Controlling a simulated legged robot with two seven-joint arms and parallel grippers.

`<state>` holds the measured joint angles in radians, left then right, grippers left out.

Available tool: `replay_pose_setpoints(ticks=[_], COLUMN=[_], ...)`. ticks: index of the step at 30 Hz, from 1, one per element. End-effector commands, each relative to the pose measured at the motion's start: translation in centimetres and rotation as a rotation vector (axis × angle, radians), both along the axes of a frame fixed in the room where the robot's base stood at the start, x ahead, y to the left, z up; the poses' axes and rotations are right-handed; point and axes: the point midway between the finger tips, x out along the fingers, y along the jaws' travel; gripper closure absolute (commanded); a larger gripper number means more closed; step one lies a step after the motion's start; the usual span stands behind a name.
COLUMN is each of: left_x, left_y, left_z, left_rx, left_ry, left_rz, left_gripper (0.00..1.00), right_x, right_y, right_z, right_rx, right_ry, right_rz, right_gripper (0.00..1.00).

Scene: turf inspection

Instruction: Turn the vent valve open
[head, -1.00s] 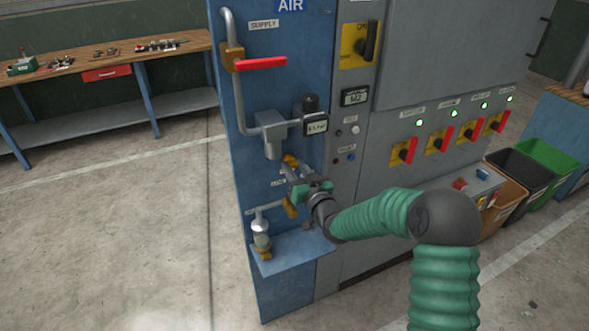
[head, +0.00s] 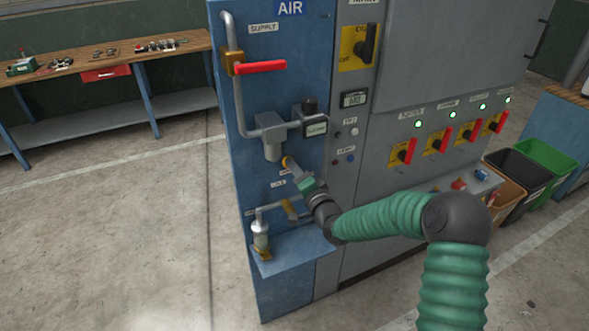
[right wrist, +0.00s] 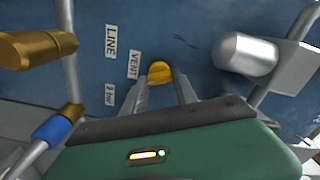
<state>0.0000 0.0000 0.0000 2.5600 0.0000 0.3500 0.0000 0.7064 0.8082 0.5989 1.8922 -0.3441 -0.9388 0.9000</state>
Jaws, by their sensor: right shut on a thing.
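The vent valve is a small yellow knob (head: 287,161) on the blue air panel (head: 262,95), below the grey regulator. It also shows in the right wrist view (right wrist: 160,72), beside the VENT label (right wrist: 134,64). My right gripper (head: 293,167) reaches it from the front right. In the right wrist view the two grey fingers (right wrist: 160,86) stand on either side of the knob and are shut on it. Part of the knob is hidden between the fingers, so I cannot tell its exact angle. My left gripper is not in view.
A red supply lever (head: 261,67) is above on the panel. A grey regulator (head: 270,135) sits just over the vent knob. A brass-coloured valve (head: 290,209) and a filter bowl (head: 260,236) are below. The electrical cabinet with red switches (head: 405,152) stands to the right.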

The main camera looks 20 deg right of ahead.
Motion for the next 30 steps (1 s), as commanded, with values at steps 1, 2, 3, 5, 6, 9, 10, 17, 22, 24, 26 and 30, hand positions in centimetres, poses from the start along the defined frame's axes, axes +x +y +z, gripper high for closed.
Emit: replay_pose_setpoints(ticks=[1,2,3,5,6,9,10,17,22,24,26,30], left_x=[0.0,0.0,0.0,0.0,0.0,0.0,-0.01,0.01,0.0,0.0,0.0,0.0], left_y=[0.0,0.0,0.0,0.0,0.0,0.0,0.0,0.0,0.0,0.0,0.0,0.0], left_z=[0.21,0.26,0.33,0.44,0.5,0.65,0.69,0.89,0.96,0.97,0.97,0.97], left_rx=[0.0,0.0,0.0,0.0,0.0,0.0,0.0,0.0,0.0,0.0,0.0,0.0], left_ry=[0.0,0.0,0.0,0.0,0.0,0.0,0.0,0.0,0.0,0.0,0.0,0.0], left_rz=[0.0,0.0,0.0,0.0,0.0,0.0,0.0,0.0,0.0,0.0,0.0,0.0], left_gripper=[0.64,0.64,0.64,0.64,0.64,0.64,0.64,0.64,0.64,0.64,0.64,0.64], right_x=[-0.03,-0.03,-0.03,-0.04,-0.03,-0.05,-0.05,-0.05,-0.05,-0.05,-0.05,-0.06], right_y=[-0.26,-0.27,-0.28,-0.3,-0.28,-0.34,-0.34,-0.33,-0.3,-0.3,-0.29,-0.29], right_z=[-0.1,-0.12,-0.11,-0.14,-0.19,-0.26,-0.27,-0.42,-0.46,-0.49,-0.52,-0.56], right_rx=[0.042,0.069,0.103,0.154,0.185,0.258,0.278,0.389,0.43,0.438,0.443,0.446], right_ry=[0.005,0.006,0.007,0.009,0.01,0.013,0.014,0.019,0.02,0.021,0.021,0.022], right_rz=[-0.005,-0.005,-0.005,-0.005,-0.005,-0.006,-0.006,-0.007,-0.007,-0.006,-0.006,-0.006], right_gripper=[1.0,1.0,1.0,1.0,1.0,1.0,1.0,1.0,1.0,1.0,1.0,1.0])
